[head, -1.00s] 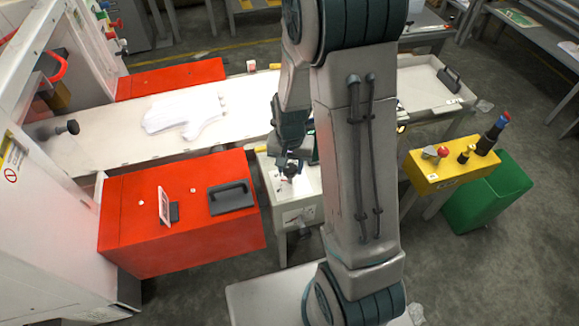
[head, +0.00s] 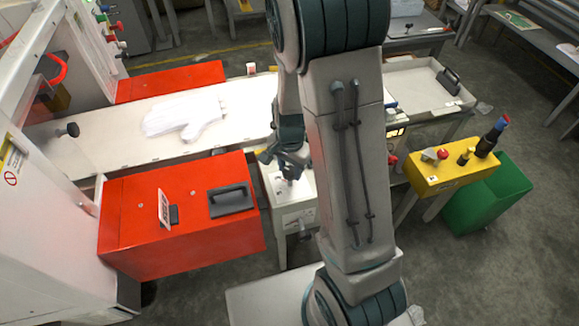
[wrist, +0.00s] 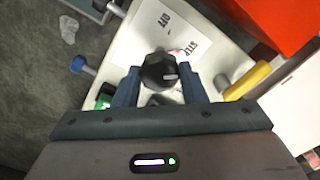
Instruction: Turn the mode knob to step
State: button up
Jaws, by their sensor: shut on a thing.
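The mode knob (wrist: 159,70) is round and black, on a white panel (wrist: 137,45) in the wrist view. A short light mark shows on its right side. The printed word STEP (wrist: 196,50) lies up and right of it, and another label, upside down, lies above it. My gripper (wrist: 161,80) has one finger on each side of the knob and is shut on it. In the head view my gripper (head: 287,168) is over the white control box (head: 292,213); the knob is hard to make out there.
In the wrist view a yellow handle (wrist: 247,80) is at the right and a blue-tipped lever (wrist: 79,65) at the left. In the head view a red cabinet (head: 140,235) stands left of the box and a yellow button box (head: 440,178) to the right.

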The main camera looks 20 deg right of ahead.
aim_at(290, 170)
jog(key=o, duration=1)
notch_tip(290, 170, up, 14)
jog(key=shift+f+p, duration=0.1)
jog(key=shift+p, duration=0.2)
jog(key=s+r+n+t, duration=0.1)
jog(key=s+r+n, duration=0.1)
jog(key=s+n, duration=0.1)
jog(key=s+r+n+t, duration=0.1)
jog(key=s+r+n, duration=0.2)
jog(key=s, duration=0.3)
jog(key=s+r+n+t, duration=0.1)
jog(key=s+r+n, duration=0.1)
jog(key=s+n, duration=0.2)
jog(key=shift+s+a+r, duration=0.15)
jog(key=shift+s, duration=0.2)
